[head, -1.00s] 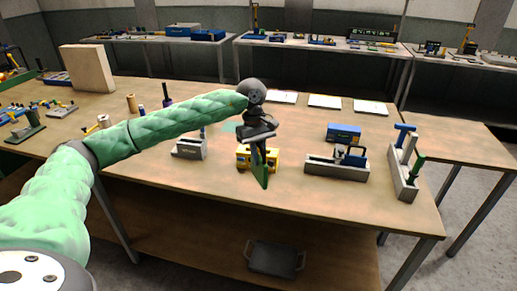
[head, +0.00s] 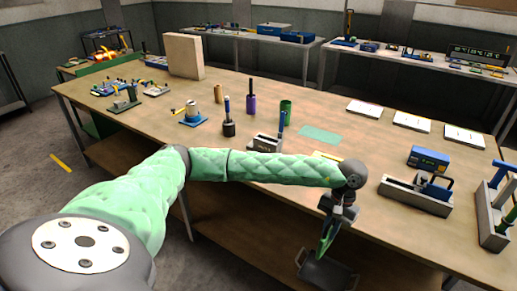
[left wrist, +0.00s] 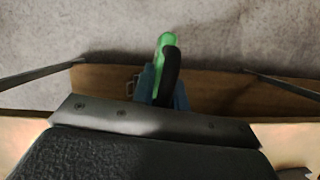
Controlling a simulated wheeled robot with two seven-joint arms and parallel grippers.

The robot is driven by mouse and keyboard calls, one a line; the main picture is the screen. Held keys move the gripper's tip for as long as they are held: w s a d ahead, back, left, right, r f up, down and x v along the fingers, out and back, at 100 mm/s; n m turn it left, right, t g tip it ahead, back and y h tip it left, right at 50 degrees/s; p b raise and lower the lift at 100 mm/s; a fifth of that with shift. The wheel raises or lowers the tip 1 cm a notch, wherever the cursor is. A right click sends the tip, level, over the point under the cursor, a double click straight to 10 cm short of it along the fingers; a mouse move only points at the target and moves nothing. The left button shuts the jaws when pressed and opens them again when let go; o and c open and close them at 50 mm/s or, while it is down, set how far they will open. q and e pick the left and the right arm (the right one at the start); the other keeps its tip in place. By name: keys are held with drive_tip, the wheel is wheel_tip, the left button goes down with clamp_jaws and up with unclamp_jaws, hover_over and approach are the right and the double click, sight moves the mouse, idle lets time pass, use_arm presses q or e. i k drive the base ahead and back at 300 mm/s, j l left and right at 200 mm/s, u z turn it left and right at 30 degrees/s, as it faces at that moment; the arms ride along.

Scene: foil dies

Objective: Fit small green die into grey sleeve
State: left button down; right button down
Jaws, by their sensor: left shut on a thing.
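My left gripper (head: 332,222) is shut on a slim green piece (head: 326,242), which looks like the small green die. It hangs pointing down at the table's front edge. The green piece (left wrist: 165,42) also shows in the left wrist view beside a dark finger, over grey floor. A slotted grey block (head: 265,143) stands on the table to the left of the gripper, with a blue-handled tool upright at it. A long grey trough-like holder (head: 415,197) stands to the right. I cannot tell for certain which grey piece is the sleeve. My right gripper is out of view.
A blue box (head: 428,158) sits behind the trough. A grey stand (head: 490,225) with upright handles is at far right. A green cylinder (head: 287,111) and a purple handled piece (head: 252,105) stand farther back. A grey tray (head: 325,272) lies below the tabletop.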

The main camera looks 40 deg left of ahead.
sight(267, 151)
drive_tip(key=i+u, duration=0.1)
drive_tip(key=u, duration=0.35)
drive_tip(key=i+u, duration=0.1)
drive_tip(key=u, duration=0.35)
drive_tip(key=l+u, duration=0.15)
drive_tip(key=u, duration=0.3)
drive_tip(key=i+l, duration=0.2)
drive_tip(key=l+u, duration=0.05)
